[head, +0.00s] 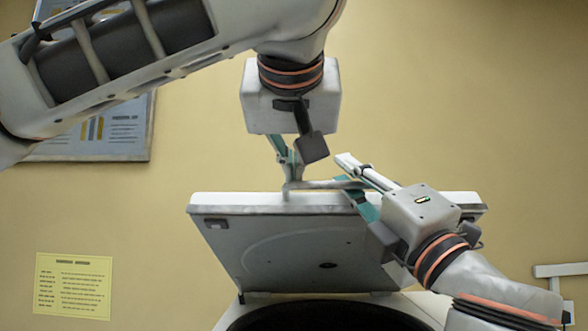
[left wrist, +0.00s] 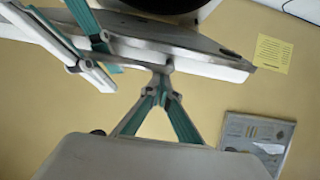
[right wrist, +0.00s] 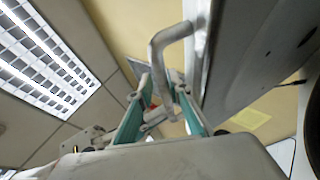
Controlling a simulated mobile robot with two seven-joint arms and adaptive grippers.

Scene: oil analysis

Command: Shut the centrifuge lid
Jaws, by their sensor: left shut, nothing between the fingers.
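The centrifuge lid (head: 300,240) stands raised and tilted back, its underside facing me in the head view. A grey bar handle (head: 325,184) runs along its top edge, and its bent end shows in the right wrist view (right wrist: 168,40). My left gripper (head: 287,182) points down with its fingers together at the left end of the handle; I cannot tell whether they touch it. My right gripper (head: 352,178) reaches up from the right with its fingers apart. The handle's right end runs towards the gap between them; contact is unclear.
The dark round centrifuge opening (head: 325,318) is below the lid. A yellow notice (head: 73,286) and a framed poster (head: 105,130) are on the wall. A pale fixture (head: 565,272) is at the right edge. My two grippers are close together above the lid.

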